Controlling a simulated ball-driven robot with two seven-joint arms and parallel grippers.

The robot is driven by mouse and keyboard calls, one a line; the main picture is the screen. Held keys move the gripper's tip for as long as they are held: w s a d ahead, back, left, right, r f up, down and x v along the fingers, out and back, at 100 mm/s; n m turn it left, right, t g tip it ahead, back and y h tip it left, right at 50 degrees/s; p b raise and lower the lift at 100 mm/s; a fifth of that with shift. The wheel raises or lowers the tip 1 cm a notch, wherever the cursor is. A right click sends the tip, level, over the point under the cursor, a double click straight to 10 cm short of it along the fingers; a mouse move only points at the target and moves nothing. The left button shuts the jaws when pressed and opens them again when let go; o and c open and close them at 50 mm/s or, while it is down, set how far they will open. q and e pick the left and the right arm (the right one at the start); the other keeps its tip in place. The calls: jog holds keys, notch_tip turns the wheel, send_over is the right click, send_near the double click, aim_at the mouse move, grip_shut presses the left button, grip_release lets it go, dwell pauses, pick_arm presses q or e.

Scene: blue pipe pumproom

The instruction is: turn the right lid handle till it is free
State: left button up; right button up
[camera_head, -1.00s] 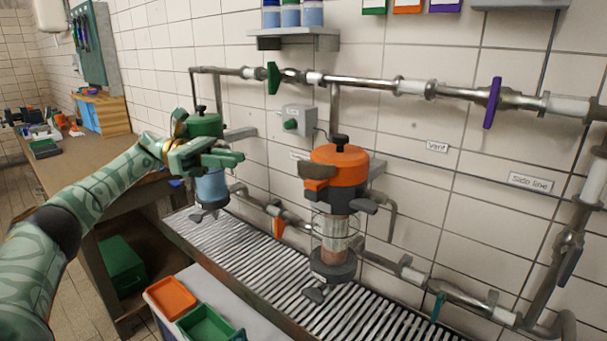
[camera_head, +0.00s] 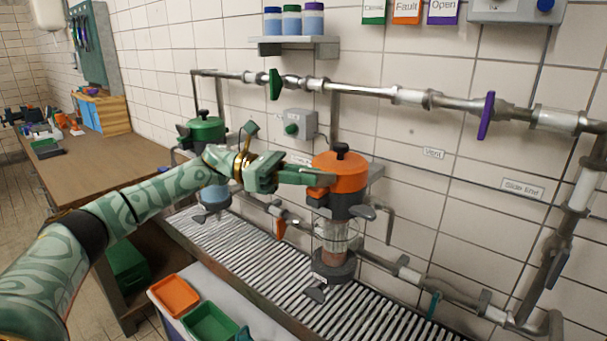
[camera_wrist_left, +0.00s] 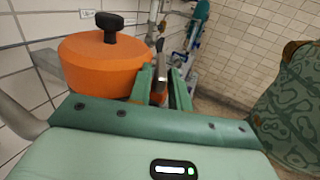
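The right vessel has an orange lid (camera_head: 345,172) with a black knob (camera_head: 341,148) on top, above a clear body (camera_head: 336,236). The lid also shows in the left wrist view (camera_wrist_left: 98,68). Its dark handle (camera_wrist_left: 158,90) sticks out from the lid's side, between the fingers of my left gripper (camera_wrist_left: 163,85). In the head view my left gripper (camera_head: 305,177) reaches the lid's left side and hides most of that handle. The fingers are apart, with a narrow gap seeming to show beside the handle. My right gripper is in neither view.
A green-lidded vessel (camera_head: 205,128) stands behind my left arm. A pipe with a green valve handle (camera_head: 275,84) and a purple one (camera_head: 486,115) runs above. A slatted drain bench (camera_head: 250,255) lies below, with orange (camera_head: 175,296) and green (camera_head: 210,322) trays in front.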

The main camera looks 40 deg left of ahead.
pick_arm(q)
grip_shut()
